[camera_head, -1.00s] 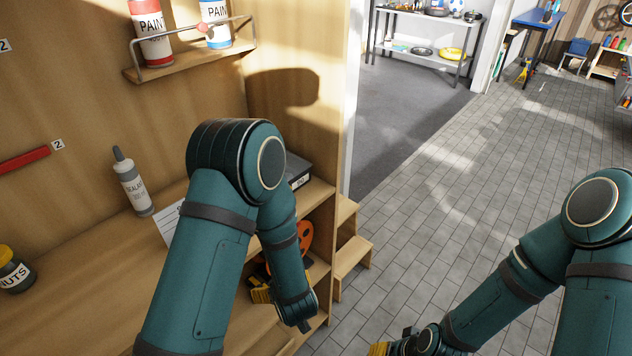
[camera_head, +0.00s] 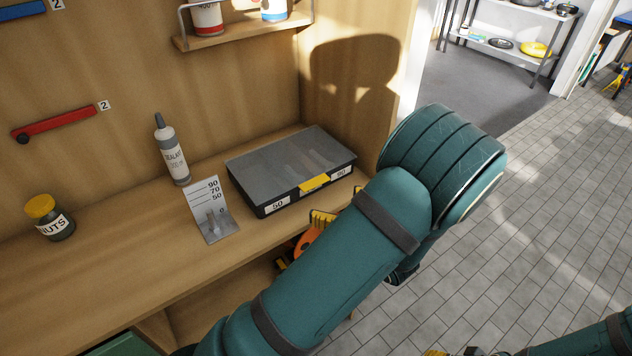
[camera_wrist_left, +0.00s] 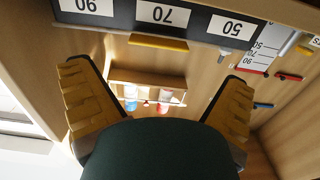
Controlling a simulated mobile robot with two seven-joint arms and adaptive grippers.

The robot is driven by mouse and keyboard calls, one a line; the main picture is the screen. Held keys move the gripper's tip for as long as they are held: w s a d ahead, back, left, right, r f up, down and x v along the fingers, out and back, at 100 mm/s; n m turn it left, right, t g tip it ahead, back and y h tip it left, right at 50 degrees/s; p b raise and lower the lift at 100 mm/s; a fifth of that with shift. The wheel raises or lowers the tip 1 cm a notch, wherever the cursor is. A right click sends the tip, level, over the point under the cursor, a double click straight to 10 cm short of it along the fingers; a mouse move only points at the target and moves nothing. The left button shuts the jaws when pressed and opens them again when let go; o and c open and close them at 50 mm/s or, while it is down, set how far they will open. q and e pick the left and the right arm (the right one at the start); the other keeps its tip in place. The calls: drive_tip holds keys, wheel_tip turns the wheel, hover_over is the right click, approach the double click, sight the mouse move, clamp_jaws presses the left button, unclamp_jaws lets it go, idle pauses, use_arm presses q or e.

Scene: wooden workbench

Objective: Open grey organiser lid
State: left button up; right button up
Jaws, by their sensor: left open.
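The organiser (camera_head: 290,165) is a flat black case with a grey lid, lying shut on the bench. Its front has a yellow latch (camera_head: 314,183) and white number labels. In the left wrist view the organiser (camera_wrist_left: 200,22) shows upside down along the top, with labels 90, 70 and 50 and the yellow latch (camera_wrist_left: 158,43). My left gripper (camera_wrist_left: 155,76) is open and empty, its yellow fingers spread below the front face, apart from the latch. In the head view the left gripper (camera_head: 338,206) is mostly hidden by my arm. Only a bit of my right gripper (camera_head: 437,352) shows at the bottom edge.
A metal stand with a number scale (camera_head: 212,208) stands left of the organiser. A sealant bottle (camera_head: 173,152) and a nuts jar (camera_head: 51,218) are further left. An orange object (camera_head: 306,241) shows below the bench top. A side panel (camera_head: 350,95) closes the bench's right end.

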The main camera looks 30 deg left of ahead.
sight(318, 185)
use_arm(q)
drive_tip(key=x, duration=0.8)
drive_tip(key=shift+w+a, duration=0.1)
drive_tip(key=c, duration=1.2)
